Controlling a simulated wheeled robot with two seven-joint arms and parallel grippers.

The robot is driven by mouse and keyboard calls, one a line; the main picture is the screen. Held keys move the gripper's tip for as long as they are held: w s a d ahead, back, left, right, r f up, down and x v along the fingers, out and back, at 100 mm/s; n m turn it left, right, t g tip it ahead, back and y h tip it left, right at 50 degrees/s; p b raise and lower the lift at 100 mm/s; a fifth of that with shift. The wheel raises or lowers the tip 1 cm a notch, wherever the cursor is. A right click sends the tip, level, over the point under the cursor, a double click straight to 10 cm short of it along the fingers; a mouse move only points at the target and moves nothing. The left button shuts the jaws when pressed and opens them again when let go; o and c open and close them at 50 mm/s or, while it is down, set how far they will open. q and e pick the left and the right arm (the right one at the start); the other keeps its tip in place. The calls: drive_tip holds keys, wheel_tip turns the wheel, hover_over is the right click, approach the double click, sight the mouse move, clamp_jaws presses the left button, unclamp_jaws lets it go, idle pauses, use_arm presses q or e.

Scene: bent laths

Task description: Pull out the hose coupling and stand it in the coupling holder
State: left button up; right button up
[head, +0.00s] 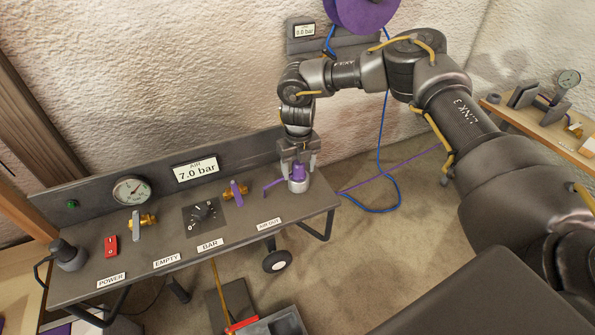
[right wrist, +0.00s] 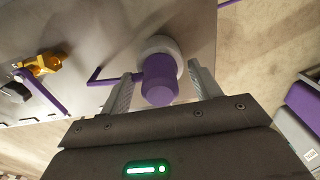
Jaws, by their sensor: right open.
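The hose coupling (head: 298,174) is a purple cylinder upright in a light grey round socket (head: 298,187) at the right end of the bench, by the AIR OUT label. A thin purple bent bar (head: 272,187) reaches out to its left. My right gripper (head: 299,161) points down over the coupling. In the right wrist view its open fingers (right wrist: 160,92) stand on either side of the purple coupling (right wrist: 159,80), with gaps showing. I cannot make out a coupling holder for certain. My left gripper is not in view.
The grey bench (head: 130,255) carries a gauge (head: 132,190), brass valves, a dial (head: 203,212) and a red switch (head: 111,246). A blue hose (head: 380,150) hangs from a purple reel (head: 362,12) behind. A wooden shelf (head: 540,128) with fittings stands at the right.

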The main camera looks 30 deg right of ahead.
sight(298, 162)
drive_tip(key=shift+p, duration=0.65)
idle(0.8)
drive_tip(key=shift+c, duration=0.4)
drive_tip(key=c, duration=1.2)
drive_tip(key=shift+r, duration=0.1)
drive_tip(key=shift+c, duration=0.2)
drive_tip(key=shift+r, duration=0.1)
drive_tip(key=shift+r+p, duration=2.8)
drive_tip(key=shift+r, duration=0.05)
